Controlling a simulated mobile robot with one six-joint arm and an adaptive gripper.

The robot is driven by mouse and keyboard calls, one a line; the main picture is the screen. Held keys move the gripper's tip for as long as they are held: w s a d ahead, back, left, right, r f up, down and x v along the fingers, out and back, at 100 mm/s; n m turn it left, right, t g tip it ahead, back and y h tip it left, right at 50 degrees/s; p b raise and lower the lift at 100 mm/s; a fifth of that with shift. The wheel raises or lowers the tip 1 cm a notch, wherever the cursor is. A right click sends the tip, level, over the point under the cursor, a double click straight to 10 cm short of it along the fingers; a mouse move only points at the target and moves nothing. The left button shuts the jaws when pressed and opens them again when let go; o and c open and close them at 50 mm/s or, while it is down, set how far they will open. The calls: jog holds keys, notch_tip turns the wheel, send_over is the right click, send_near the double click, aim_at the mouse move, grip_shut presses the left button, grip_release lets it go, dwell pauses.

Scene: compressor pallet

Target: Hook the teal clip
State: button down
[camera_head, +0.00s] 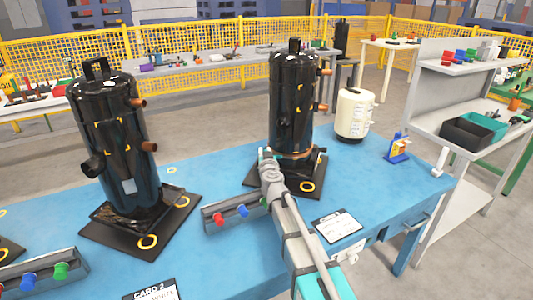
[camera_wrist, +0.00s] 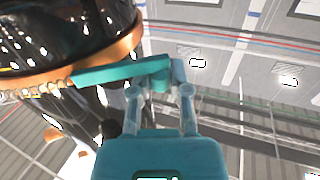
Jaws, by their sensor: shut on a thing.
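In the wrist view the teal clip (camera_wrist: 115,71) is a flat teal bar. My gripper (camera_wrist: 160,85) is shut on its right end. Its left end reaches a small coiled spring (camera_wrist: 58,86) at the lower edge of a copper-coloured band (camera_wrist: 100,55); I cannot tell whether they are hooked together. The band wraps the black compressor (camera_wrist: 60,25). In the head view my gripper (camera_head: 266,156) is at the lower left front of the middle compressor (camera_head: 291,105), beside the band (camera_head: 298,154) near its base. The clip is too small to make out there.
A second black compressor (camera_head: 115,140) stands on its pallet at left. A rack with coloured knobs (camera_head: 232,213) lies left of my arm, and a clipboard (camera_head: 338,226) lies right.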

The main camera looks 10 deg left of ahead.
jog(key=shift+w+r+m+h, duration=0.1)
jog(key=shift+w+m+h, duration=0.2)
jog(key=shift+h, duration=0.2)
jog(key=c, duration=0.6)
grip_release()
jog(key=shift+s, duration=0.15)
